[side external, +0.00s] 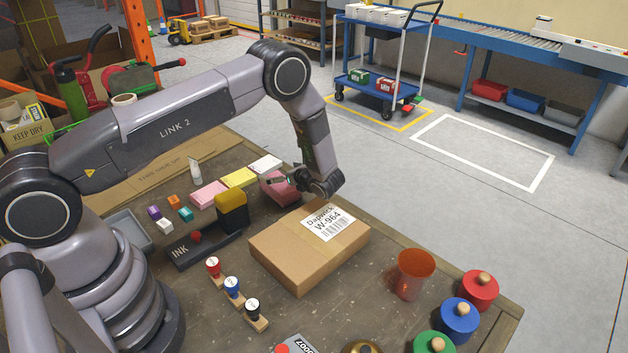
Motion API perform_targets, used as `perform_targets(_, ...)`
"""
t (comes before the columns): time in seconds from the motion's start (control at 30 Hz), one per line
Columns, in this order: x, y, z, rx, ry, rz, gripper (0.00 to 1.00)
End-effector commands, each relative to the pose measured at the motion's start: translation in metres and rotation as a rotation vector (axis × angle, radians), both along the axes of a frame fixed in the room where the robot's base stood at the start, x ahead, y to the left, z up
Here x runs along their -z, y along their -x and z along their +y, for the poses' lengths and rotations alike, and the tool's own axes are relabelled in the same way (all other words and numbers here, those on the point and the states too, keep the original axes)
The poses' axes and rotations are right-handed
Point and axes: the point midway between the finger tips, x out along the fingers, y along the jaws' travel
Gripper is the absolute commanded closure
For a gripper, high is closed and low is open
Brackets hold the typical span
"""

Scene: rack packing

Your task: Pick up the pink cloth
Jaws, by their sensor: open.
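A dusky pink folded cloth (277,194) lies on the wooden table behind the cardboard box. A lighter pink flat piece (208,195) lies further left; I cannot tell its material. My gripper (281,181) is low at the right end of the dusky pink cloth, its fingers pointing left over it. It is open. The fingers are small and dark here, and I cannot tell whether they touch the cloth. The wrist hides the cloth's right end.
A labelled cardboard box (295,258) stands just in front of the gripper. An ink pad (205,247) and several stamps (233,288) stand to the left. An orange cup (411,274) stands front right.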

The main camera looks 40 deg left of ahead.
Motion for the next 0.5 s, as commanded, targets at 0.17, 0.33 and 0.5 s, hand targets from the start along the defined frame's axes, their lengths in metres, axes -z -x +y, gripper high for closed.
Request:
perform_targets(0.17, 0.03, 0.001, 0.0, 0.0, 0.0, 0.002, 0.02)
perform_targets(0.33, 0.04, -0.001, 0.022, -0.003, 0.002, -0.002, 0.02)
perform_targets(0.5, 0.042, -0.002, 0.028, 0.0, 0.002, -0.002, 0.02)
